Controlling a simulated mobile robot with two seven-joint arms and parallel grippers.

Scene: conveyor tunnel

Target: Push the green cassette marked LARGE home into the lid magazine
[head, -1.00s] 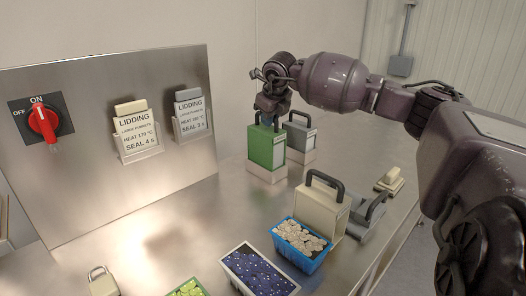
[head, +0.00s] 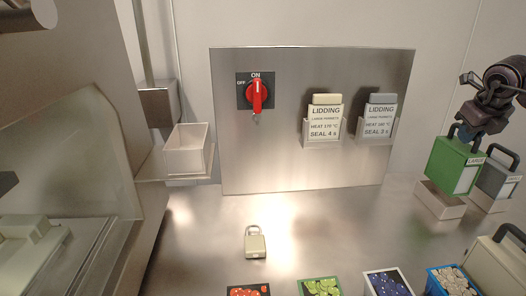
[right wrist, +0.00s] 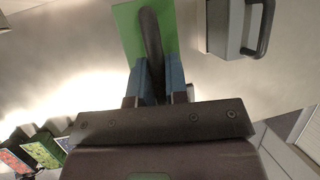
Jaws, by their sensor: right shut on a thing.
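The green cassette (head: 452,166) with a LARGE-type label on its side hangs upright at the right of the head view. My right gripper (head: 462,134) is shut on its dark top handle; the blue fingers also show around the handle (right wrist: 150,45) in the right wrist view. The cassette's bottom appears just above its pale stand (head: 441,203), raised a little out of it. A pale open-topped holder (head: 187,158), apparently the lid magazine, is fixed beside the machine at the left and looks empty. My left gripper is not in view.
A grey cassette (head: 497,178) stands close right of the green one. A steel panel carries a red switch (head: 257,96) and two LIDDING cards (head: 324,122). A padlock (head: 255,243) and several produce punnets (head: 388,284) are at the front. The bench between is mostly clear.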

